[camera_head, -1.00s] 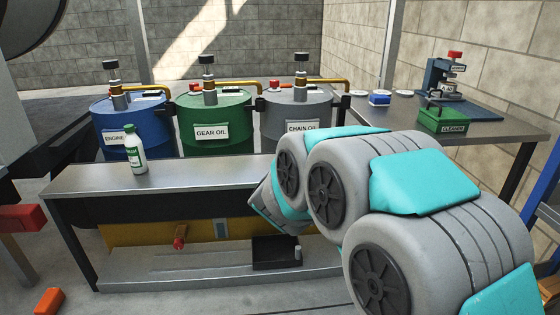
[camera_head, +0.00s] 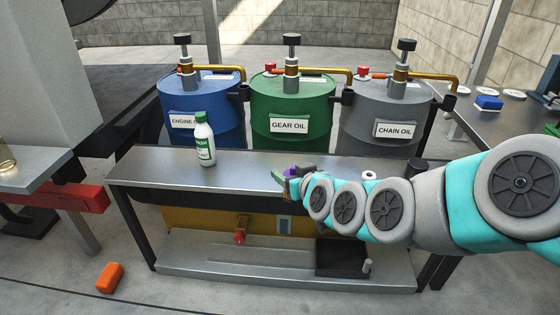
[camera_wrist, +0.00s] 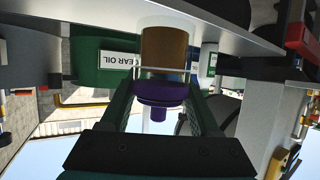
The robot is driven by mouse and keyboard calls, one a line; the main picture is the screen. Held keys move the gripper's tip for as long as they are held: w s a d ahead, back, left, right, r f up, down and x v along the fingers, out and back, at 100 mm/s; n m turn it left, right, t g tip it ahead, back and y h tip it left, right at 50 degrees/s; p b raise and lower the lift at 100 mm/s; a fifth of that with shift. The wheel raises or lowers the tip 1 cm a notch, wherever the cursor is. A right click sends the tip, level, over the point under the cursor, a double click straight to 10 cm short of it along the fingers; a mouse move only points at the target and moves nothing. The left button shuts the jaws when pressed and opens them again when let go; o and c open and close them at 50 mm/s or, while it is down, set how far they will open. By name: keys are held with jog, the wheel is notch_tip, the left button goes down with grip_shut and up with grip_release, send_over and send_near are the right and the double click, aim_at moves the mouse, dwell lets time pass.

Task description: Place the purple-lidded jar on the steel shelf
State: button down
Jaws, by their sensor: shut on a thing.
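The purple-lidded jar (camera_wrist: 164,46) has a brown body and shows large in the wrist view, its purple lid nearest the camera. My gripper (camera_wrist: 162,100) is shut around it, with green fingers on both sides. In the head view, my gripper (camera_head: 288,182) is at the front edge of the steel-topped bench (camera_head: 255,164), and only a bit of purple shows there. I cannot tell whether the jar touches the bench. A steel lower shelf (camera_head: 215,258) runs beneath the bench top. Another grey metal surface (camera_head: 35,166) is at the left edge.
A white bottle with a green label (camera_head: 204,140) stands on the bench, left of my gripper. Blue, green (camera_head: 290,140) and grey drums stand behind. A black tray (camera_head: 342,258) sits on the lower shelf. An orange block (camera_head: 110,278) lies on the floor.

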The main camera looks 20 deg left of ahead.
jog(key=shift+s+a+r, duration=0.2)
jog(key=shift+s+a, duration=0.15)
jog(key=shift+a, duration=0.35)
jog(key=w+a, duration=0.3)
jog(key=w, duration=0.1)
jog(key=w+a+f, duration=0.1)
jog(key=w+a, duration=0.2)
jog(key=w, duration=0.1)
jog(key=w+a, duration=0.4)
jog(key=shift+w+f, duration=0.35)
jog(key=shift+w, duration=0.05)
jog(key=shift+d+f+n+y, duration=0.1)
jog(key=shift+f+n+y, duration=0.2)
jog(key=shift+f, duration=1.35)
jog(key=shift+f, duration=0.15)
jog(key=shift+c, duration=0.6)
grip_release()
